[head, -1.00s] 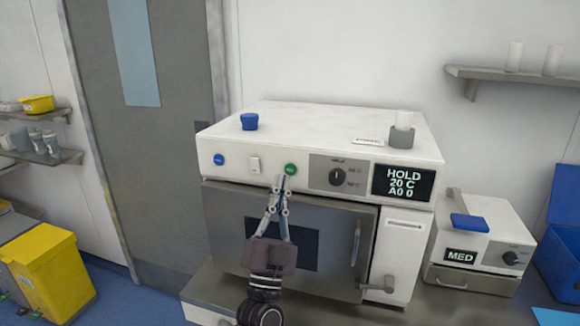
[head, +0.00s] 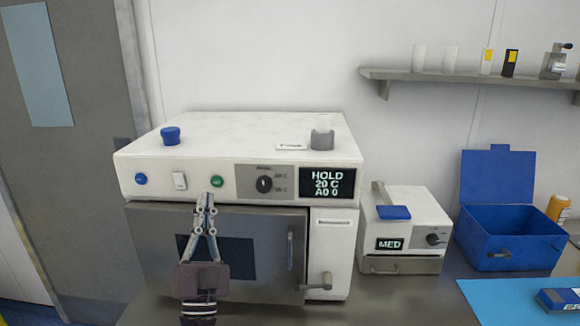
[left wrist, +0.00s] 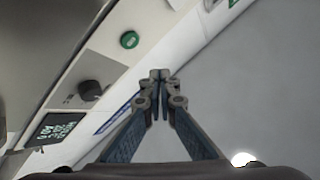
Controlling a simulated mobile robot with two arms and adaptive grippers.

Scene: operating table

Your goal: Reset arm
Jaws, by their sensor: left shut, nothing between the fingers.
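My left gripper (head: 206,200) is in front of the white sterilizer-like machine (head: 240,130), with its fingertips just below and left of the green button (head: 217,181). Its fingers are shut with nothing between them. In the left wrist view the closed fingertips (left wrist: 160,75) point up the picture, and the green button (left wrist: 129,40) shows apart from them, up and to the left. The machine's display (head: 327,185) reads HOLD, 20 C, A0 0. Its door (head: 270,235) looks closed. My right gripper is not in view.
A small white box marked MED (head: 412,225) stands right of the machine. An open blue box (head: 510,240) and a blue mat (head: 500,300) lie further right. A wall shelf (head: 440,76) holds several small containers. A grey door (head: 70,150) is at the left.

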